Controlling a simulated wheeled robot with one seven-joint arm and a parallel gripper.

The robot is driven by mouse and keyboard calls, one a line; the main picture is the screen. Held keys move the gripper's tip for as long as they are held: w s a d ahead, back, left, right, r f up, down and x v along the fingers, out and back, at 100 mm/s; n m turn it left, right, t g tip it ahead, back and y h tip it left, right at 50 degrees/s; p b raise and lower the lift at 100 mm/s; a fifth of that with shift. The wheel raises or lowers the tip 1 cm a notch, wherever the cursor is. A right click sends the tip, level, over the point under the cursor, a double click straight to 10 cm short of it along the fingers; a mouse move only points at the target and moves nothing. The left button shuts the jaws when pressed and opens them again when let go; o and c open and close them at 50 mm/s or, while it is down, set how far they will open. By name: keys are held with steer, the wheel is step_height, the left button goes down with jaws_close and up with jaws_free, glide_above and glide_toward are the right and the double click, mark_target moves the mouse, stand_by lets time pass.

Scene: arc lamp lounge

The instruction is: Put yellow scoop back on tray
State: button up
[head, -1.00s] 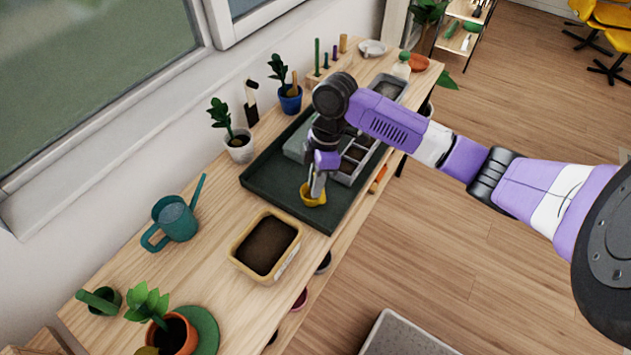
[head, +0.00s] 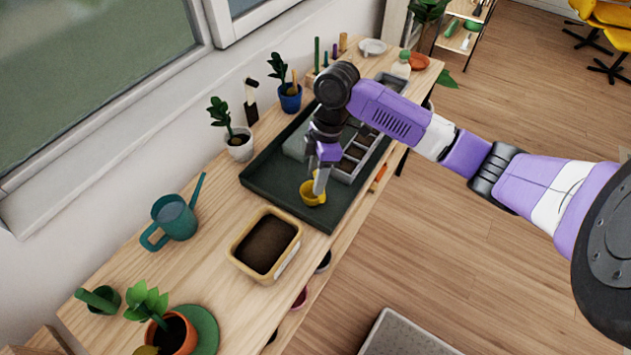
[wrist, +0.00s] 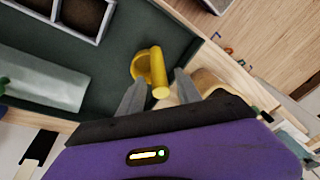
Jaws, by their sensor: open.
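The yellow scoop (head: 311,193) rests on the dark green tray (head: 268,178), near the tray's front end. In the wrist view the yellow scoop (wrist: 147,66) shows its round bowl and thick handle, with the handle end towards my gripper. My gripper (head: 319,188) is right at the scoop, pointing down. In the wrist view my gripper (wrist: 156,84) is open, its fingers apart on either side of the handle's end. I cannot tell whether a finger touches the scoop. The tray (wrist: 110,75) lies beneath it.
A grey cell planter (head: 345,170) and a grey-green block (head: 296,147) are on the tray. A soil-filled tub (head: 240,256) stands just in front of it. A watering can (head: 175,220) and potted plants (head: 238,150) stand along the wall side. Bare wood lies around the tub.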

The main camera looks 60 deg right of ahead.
steer(key=b+v, duration=0.1)
steer(key=v, duration=0.9)
steer(key=w+a+r+m+t+y, duration=0.1)
steer(key=w+a+m+t+y, duration=0.15)
steer(key=w+a+t, duration=0.85)
steer(key=w+a+r+m+y, duration=0.1)
steer(key=w+a+m+y, duration=0.2)
steer(key=a, duration=1.6)
steer(key=s+f+m+t+h, duration=0.1)
steer(key=s+f+m+h, duration=0.3)
steer(key=s, duration=0.5)
steer(key=s+f+m+t+h, duration=0.2)
steer(key=s+f+m+h, duration=0.15)
steer(key=s, duration=0.65)
steer(key=s+d+r+n, duration=0.1)
steer(key=s+d+r, duration=0.1)
steer(key=s, duration=0.7)
steer(key=s+d+r+n, duration=0.2)
steer(key=s+d, duration=0.3)
steer(key=s, duration=0.4)
steer(key=shift+r+n+h, duration=0.3)
steer(key=shift+r, duration=0.45)
